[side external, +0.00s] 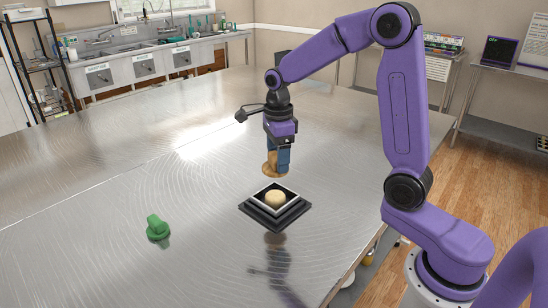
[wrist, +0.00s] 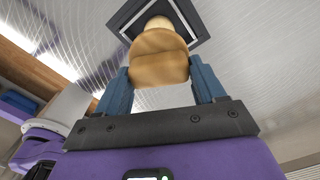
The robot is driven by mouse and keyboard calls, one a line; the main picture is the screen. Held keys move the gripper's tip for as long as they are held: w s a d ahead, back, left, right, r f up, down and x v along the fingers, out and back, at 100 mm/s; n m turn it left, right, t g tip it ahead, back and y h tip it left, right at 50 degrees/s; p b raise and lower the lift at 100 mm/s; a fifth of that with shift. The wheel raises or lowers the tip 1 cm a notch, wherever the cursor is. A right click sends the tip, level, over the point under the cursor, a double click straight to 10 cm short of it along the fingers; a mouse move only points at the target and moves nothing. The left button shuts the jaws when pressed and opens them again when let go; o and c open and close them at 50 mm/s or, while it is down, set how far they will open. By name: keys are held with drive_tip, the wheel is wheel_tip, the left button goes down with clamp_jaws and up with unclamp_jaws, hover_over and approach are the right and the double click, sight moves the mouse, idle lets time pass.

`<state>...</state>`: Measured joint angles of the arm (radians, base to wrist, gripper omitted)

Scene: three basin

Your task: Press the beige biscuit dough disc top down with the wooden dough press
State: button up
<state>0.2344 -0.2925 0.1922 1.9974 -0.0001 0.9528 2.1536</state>
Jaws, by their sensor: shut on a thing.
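The beige biscuit dough disc (side external: 275,199) sits in a square dark frame with a pale inner rim (side external: 297,207) on the steel table. My gripper (side external: 277,160) is above and slightly behind the frame, shut on the wooden dough press (side external: 271,168), which hangs clear of the dough. In the wrist view, the wooden press (wrist: 158,60) lies between the two blue fingers of my gripper (wrist: 160,85). Beyond it, the dark frame (wrist: 196,14) and part of the pale dough top (wrist: 158,22) show; the press hides the rest of the dough.
A green knobbed object (side external: 157,228) lies on the table to the left of the frame. The steel table (side external: 120,190) is otherwise clear around them. Sinks (side external: 140,65) and a shelf rack stand far off at the back left.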

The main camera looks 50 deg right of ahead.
drive_tip(key=shift+f, duration=2.75)
drive_tip(key=shift+f, duration=0.35)
drive_tip(key=shift+f, duration=0.95)
drive_tip(key=shift+r, duration=1.55)
drive_tip(key=shift+f, duration=0.25)
